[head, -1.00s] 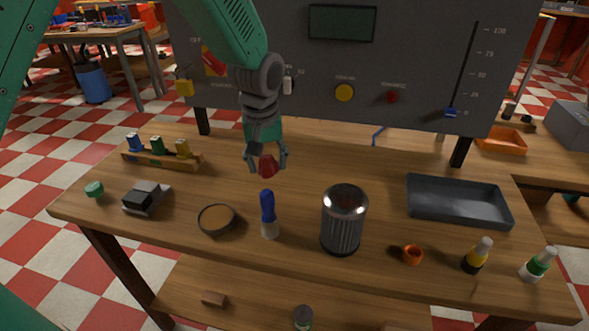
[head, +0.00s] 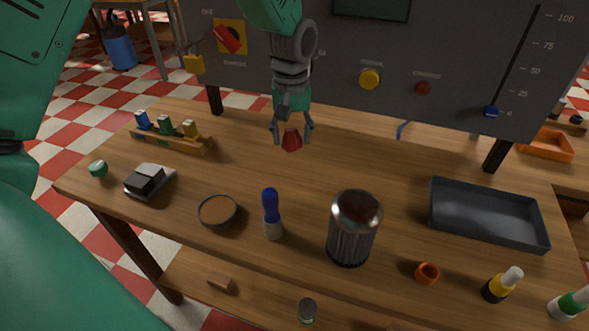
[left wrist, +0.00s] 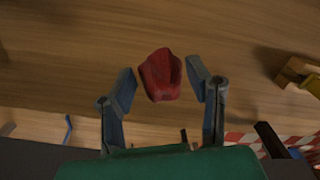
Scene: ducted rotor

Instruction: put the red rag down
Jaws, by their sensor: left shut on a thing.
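The red rag (head: 291,140) hangs between the fingertips of my left gripper (head: 291,133), over the rear part of the wooden table (head: 330,165). The left wrist view shows the rag (left wrist: 160,77) as a small folded red bundle between the two fingers of my left gripper (left wrist: 163,85), with wood behind it. The gripper is shut on the rag. I cannot tell how far the rag is above the tabletop. My right gripper is not in view.
A blue-capped bottle (head: 272,215), a dark metal canister (head: 354,228) and a round brown dish (head: 218,210) stand in front. A dark tray (head: 487,213) is at right, a bottle rack (head: 172,141) at left. A grey panel (head: 330,70) rises behind. Wood around the rag is clear.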

